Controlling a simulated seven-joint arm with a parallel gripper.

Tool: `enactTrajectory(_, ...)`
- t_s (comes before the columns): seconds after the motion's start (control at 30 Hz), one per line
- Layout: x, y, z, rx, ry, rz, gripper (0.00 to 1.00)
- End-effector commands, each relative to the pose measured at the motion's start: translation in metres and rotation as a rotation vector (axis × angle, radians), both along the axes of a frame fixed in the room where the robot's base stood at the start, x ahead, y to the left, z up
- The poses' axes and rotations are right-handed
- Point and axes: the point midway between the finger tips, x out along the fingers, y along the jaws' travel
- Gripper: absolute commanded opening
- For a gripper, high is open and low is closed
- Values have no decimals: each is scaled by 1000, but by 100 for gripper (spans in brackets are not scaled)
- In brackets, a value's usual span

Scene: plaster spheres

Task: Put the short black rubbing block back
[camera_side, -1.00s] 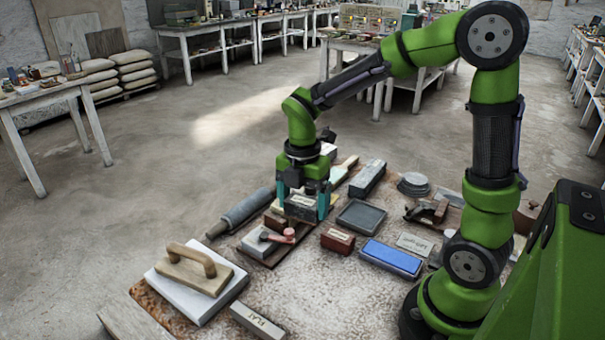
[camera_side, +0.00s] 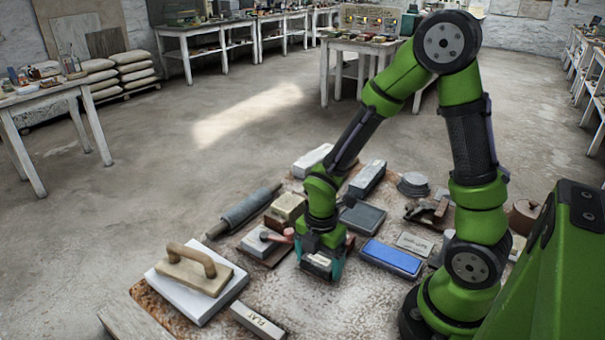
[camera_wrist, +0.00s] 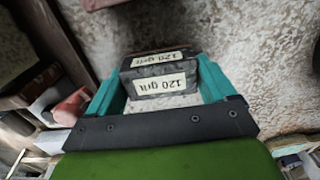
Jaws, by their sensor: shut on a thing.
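The short black block (camera_side: 318,262) is between the fingers of my gripper (camera_side: 321,266), low over the front middle of the speckled table (camera_side: 285,300). The wrist view shows the block (camera_wrist: 157,71) dark grey to black, with "120 grit" labels on two faces. My gripper (camera_wrist: 160,85) is shut on it, one teal finger at each side. I cannot tell whether its underside touches the table. A dark brown wooden edge (camera_wrist: 52,42) runs along the left in the wrist view, apart from the block.
A brown board with a pale block and red-handled tool (camera_side: 272,240) lies close left of my gripper. A blue stone (camera_side: 391,257) lies to the right, a dark tray (camera_side: 363,217) behind. A wooden float (camera_side: 194,270) and a "FLAT" bar (camera_side: 257,321) lie front left.

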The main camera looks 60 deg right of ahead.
Motion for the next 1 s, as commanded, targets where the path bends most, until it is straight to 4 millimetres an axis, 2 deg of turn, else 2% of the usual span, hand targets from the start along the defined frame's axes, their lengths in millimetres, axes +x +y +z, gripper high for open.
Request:
enactTrajectory(0.33,0,0,-3,0,-1,0,45)
enactTrajectory(0.37,0,0,-3,0,-1,-1,89)
enactTrajectory(0.43,0,0,-3,-1,-1,0,100)
enactTrajectory(0.77,1,0,3,0,-3,0,100)
enactTrajectory(0.87,2,0,16,-1,-7,-1,100)
enactTrajectory(1.0,2,-1,45,-2,-9,-2,100)
